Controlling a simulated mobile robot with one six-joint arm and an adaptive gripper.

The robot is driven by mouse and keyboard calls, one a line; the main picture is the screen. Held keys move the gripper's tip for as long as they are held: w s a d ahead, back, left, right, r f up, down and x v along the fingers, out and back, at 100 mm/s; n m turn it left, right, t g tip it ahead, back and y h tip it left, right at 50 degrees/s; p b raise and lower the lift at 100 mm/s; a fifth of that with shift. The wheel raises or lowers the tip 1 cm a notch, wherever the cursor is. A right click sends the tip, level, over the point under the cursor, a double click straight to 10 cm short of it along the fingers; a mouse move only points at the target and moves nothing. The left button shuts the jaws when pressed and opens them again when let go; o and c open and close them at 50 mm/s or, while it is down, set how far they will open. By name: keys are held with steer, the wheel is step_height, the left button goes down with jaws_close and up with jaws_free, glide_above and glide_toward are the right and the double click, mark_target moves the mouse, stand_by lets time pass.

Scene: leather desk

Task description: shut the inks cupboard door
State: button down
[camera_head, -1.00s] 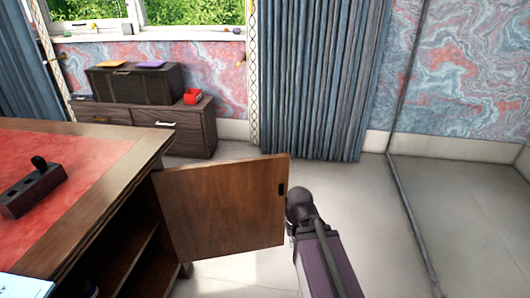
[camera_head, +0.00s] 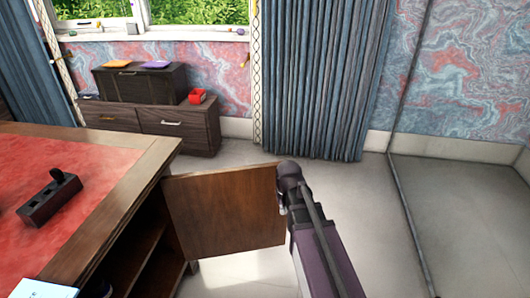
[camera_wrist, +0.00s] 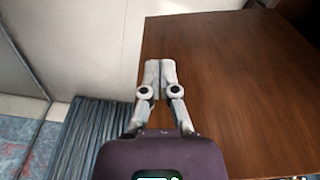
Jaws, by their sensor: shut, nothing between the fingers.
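The cupboard door (camera_head: 222,212) is a brown wooden panel that stands wide open, swung out to the right of the desk. The cupboard interior (camera_head: 140,255) with its shelf shows at the left. In the wrist view the door (camera_wrist: 235,80) fills most of the right side. My gripper (camera_wrist: 160,64) is shut and empty, its two fingertips together over the door near its left edge in that view. I cannot tell whether they touch it. In the head view my wrist hides the door's outer edge, its slot and most of the gripper.
The desk has a red leather top (camera_head: 90,180) holding a dark block with holes (camera_head: 45,204). A low drawer cabinet (camera_head: 195,132) carries a dark chest (camera_head: 140,87) and a red item (camera_head: 197,96). A blue curtain (camera_head: 320,80) hangs behind. The floor at the right (camera_head: 385,225) is clear.

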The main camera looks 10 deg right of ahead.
steer(key=w+a+r+t+p, duration=0.1)
steer(key=w+a+r+p, duration=0.1)
steer(key=w+r+p, duration=0.5)
steer(key=w+a+r+t+p, duration=0.1)
steer(key=w+a+r+p, duration=0.1)
steer(key=w+r+p, duration=0.5)
steer(key=w+r, duration=0.2)
steer(key=w, duration=0.3)
steer(key=shift+r+t, duration=0.3)
steer(key=shift+w+f, duration=0.15)
steer(key=shift+f, duration=0.05)
steer(key=b+x, duration=1)
steer(key=s, duration=0.4)
steer(key=shift+s+r+p, duration=0.1)
steer(key=shift+r+p, duration=0.15)
steer(key=shift+p, duration=0.1)
steer(key=shift+a, duration=0.1)
steer(key=shift+s, duration=0.1)
